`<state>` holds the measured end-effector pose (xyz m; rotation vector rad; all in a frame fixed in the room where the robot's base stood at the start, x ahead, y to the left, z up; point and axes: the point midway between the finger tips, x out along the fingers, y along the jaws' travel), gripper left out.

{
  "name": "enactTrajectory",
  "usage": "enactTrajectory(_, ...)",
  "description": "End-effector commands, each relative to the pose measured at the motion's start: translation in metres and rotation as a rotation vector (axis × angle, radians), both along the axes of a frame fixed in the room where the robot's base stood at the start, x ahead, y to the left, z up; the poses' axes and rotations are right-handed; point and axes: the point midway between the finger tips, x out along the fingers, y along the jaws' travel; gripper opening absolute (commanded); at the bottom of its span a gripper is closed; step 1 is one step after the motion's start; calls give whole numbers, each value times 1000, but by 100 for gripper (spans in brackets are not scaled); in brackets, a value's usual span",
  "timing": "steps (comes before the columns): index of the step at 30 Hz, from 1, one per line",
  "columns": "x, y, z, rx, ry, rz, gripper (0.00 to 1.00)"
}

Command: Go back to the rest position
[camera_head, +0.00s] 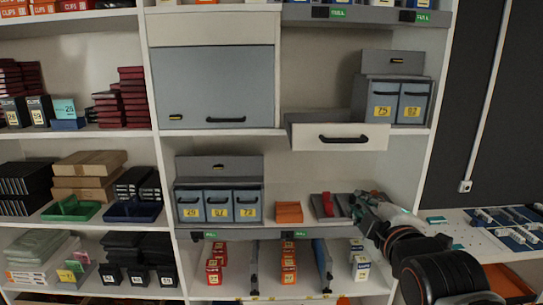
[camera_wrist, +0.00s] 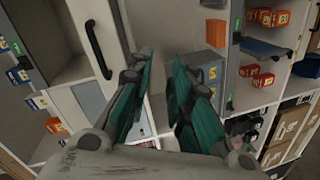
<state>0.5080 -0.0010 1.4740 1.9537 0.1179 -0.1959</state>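My gripper (camera_head: 362,203) is in front of the right part of the middle shelf in the head view, beside a grey tray (camera_head: 343,206) with a red item (camera_head: 328,204). In the wrist view my gripper (camera_wrist: 160,68) shows two teal-padded fingers apart with a clear gap and nothing between them. It is open and empty. My arm reaches in from the lower right of the head view. It covers part of the shelf's right end.
A white drawer (camera_head: 340,136) juts out above my gripper. Small cartons (camera_head: 360,262) and dividers (camera_head: 322,265) stand below. A small orange box (camera_head: 289,212) sits to the left. A side table (camera_head: 492,240) with blue-and-white items stands close to my arm on the right.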

Motion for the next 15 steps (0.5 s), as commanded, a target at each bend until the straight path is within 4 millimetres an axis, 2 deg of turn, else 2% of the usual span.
enactTrajectory(1, -7, -1, -40, 75, 51, -20, 19)
enactTrajectory(3, -16, -2, -76, 190, 126, -57, 19)
enactTrajectory(8, -44, -3, -158, 446, 294, -172, 19)
enactTrajectory(12, -74, -3, -228, 656, 431, -304, 19)
enactTrajectory(15, -96, -2, -271, 789, 517, -410, 19)
